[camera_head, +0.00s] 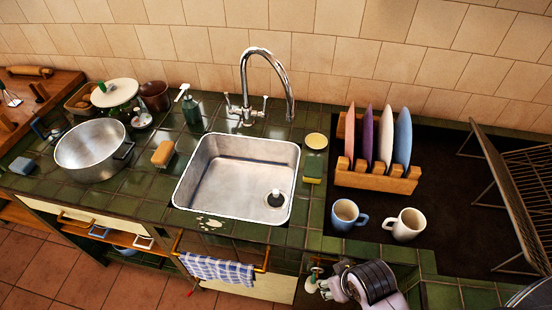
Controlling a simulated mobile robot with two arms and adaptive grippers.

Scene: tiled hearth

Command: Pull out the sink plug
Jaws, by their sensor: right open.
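The sink (222,180) is a square steel basin set in the green tiled counter. The sink plug (275,198) sits in the drain at the basin's right front, with a pale knob on top. The basin looks empty of water. My right gripper (326,286) is at the bottom of the view, in front of the counter's front edge, below and to the right of the sink. It is open, apart from the plug, with nothing seen between its fingers. My left gripper is not in view.
The curved faucet (270,62) arches behind the sink. A sponge (314,168), a plate rack (376,178) and two mugs, blue (345,214) and white (404,225), stand to the right. A large pot (90,150) stands left. A checked towel (217,269) hangs in front.

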